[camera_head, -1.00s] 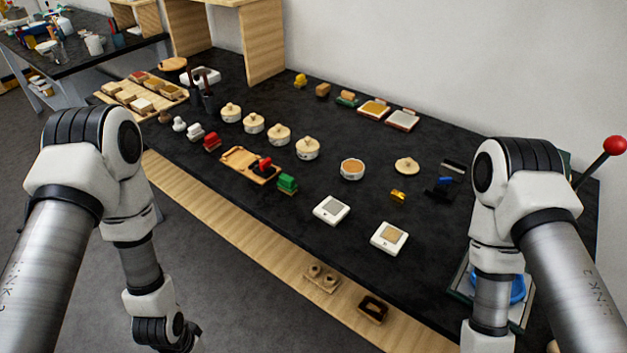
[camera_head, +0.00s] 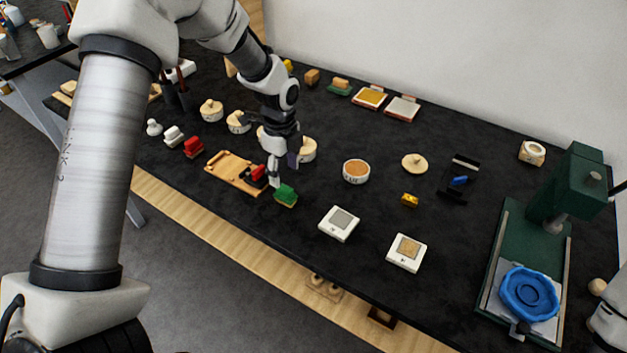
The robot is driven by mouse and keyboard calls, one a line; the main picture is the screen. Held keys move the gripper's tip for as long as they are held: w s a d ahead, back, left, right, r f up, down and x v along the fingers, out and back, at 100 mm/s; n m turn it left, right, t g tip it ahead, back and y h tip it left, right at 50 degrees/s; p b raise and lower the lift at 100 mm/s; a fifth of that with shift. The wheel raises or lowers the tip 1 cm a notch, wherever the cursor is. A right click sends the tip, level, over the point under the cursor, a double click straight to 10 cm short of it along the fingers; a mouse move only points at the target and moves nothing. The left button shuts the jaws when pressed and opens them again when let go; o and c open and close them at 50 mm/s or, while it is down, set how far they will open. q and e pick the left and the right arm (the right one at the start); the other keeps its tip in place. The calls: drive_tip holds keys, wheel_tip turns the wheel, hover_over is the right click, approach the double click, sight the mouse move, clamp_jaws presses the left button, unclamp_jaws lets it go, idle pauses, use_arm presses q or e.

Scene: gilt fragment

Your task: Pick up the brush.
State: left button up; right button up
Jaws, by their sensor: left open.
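My left gripper (camera_head: 281,171) reaches down over the table from the upper left. It is open, its fingers pointing down beside a small red-and-black piece (camera_head: 258,174) on a wooden tray (camera_head: 228,168). A green block-shaped piece (camera_head: 286,196) lies just in front of the fingers. I cannot tell for certain which small piece is the brush; dark upright cups with sticks (camera_head: 184,101) stand farther left. Nothing shows held between the fingers.
A round tan-topped pot (camera_head: 356,171), two white square devices (camera_head: 339,224) and a small yellow piece (camera_head: 410,200) stand to the right. A green press (camera_head: 578,185) with a blue dish (camera_head: 530,294) stands at far right. Lidded pots lie partly behind my left arm.

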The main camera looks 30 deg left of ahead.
sight(285, 188)
use_arm(q)
drive_tip(key=f, duration=0.1)
drive_tip(key=s+f+p, duration=0.1)
drive_tip(key=f, duration=0.2)
drive_tip(key=shift+s+d+p, duration=0.25)
drive_tip(key=shift+p, duration=0.15)
drive_tip(key=f, duration=0.3)
drive_tip(key=shift+w+f, duration=0.2)
drive_tip(key=shift+w, duration=0.2)
drive_tip(key=shift+s+r, duration=0.1)
drive_tip(key=shift+s, duration=0.1)
drive_tip(key=shift+c, duration=1.4)
clamp_jaws()
use_arm(e)
drive_tip(key=shift+s+r, duration=0.2)
drive_tip(key=shift+r, duration=0.4)
drive_tip(key=shift+s+r, duration=0.15)
drive_tip(key=shift+r, duration=0.45)
